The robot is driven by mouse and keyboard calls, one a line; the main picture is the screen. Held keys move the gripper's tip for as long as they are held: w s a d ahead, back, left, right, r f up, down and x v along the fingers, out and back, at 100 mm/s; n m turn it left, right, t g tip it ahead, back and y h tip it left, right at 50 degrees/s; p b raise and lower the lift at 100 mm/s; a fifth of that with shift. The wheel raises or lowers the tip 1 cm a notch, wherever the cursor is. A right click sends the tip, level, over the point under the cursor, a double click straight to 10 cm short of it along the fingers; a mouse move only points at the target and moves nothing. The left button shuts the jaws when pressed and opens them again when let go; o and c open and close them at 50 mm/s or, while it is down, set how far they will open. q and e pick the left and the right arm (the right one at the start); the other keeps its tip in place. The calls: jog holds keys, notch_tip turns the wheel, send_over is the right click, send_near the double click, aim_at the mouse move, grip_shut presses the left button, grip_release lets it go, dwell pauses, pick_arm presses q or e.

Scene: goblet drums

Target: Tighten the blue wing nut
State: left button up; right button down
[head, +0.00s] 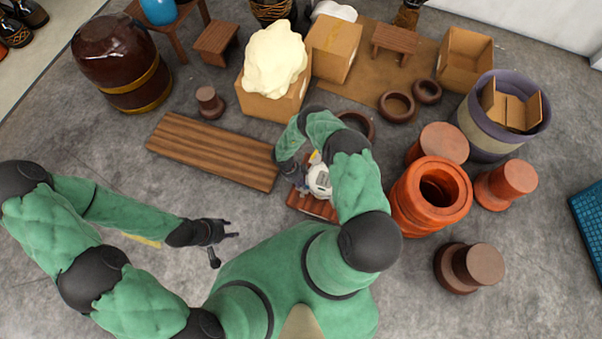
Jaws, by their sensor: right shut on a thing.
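A small white device (319,178) with a yellow part stands on a low reddish-brown slatted stool (318,208), partly under my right forearm. My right gripper (301,183) reaches down at the left side of the device. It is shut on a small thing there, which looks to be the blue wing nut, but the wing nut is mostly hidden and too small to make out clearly. My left gripper (226,240) is open and empty, with its fingers apart, low over the floor at the left, away from the device.
A long wooden slatted bench (215,150) lies left of the stool. Orange drums (432,195) stand close on its right. Behind are a cardboard box (275,103) with a cream lump, another box (334,48) and clay rings (396,106).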

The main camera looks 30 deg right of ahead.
jog(key=shift+m, duration=0.5)
jog(key=c, duration=1.1)
grip_release()
jog(key=v, duration=1.2)
jog(key=shift+w+d, duration=0.15)
